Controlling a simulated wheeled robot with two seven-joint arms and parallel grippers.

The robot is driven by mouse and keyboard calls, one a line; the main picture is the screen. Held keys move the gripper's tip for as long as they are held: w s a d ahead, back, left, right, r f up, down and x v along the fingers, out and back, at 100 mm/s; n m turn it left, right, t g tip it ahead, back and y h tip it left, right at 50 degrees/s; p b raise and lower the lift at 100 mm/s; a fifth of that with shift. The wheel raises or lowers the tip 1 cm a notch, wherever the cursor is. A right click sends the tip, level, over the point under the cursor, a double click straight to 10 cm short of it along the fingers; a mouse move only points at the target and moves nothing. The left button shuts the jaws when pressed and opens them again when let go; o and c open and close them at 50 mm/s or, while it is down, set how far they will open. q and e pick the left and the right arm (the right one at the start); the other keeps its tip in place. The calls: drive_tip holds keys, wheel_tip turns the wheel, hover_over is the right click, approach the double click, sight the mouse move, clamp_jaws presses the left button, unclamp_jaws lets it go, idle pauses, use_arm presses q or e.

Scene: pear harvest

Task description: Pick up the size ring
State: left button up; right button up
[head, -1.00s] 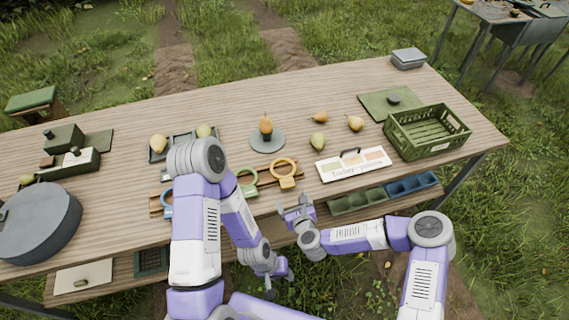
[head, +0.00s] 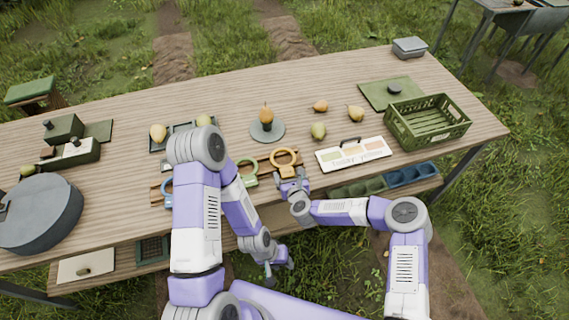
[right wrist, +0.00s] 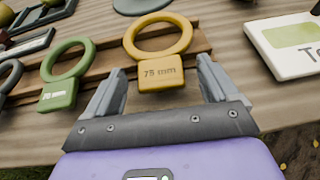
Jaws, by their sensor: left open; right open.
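A blue ring (head: 167,192) is partly hidden by my left arm. My right gripper (head: 292,180) is open, just in front of the yellow ring; in the right wrist view its fingers (right wrist: 160,90) stand either side of the yellow tab, apart from it. My left gripper (head: 277,268) is open below the table's front edge.
A sign card (head: 353,154) lies right of the yellow ring, and a green crate (head: 428,122) further right. A pear stands on a round grey plate (head: 267,132) behind the rings. Several loose pears lie nearby. Trays (head: 358,190) sit on the lower shelf.

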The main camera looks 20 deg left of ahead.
drive_tip(key=c, duration=1.1)
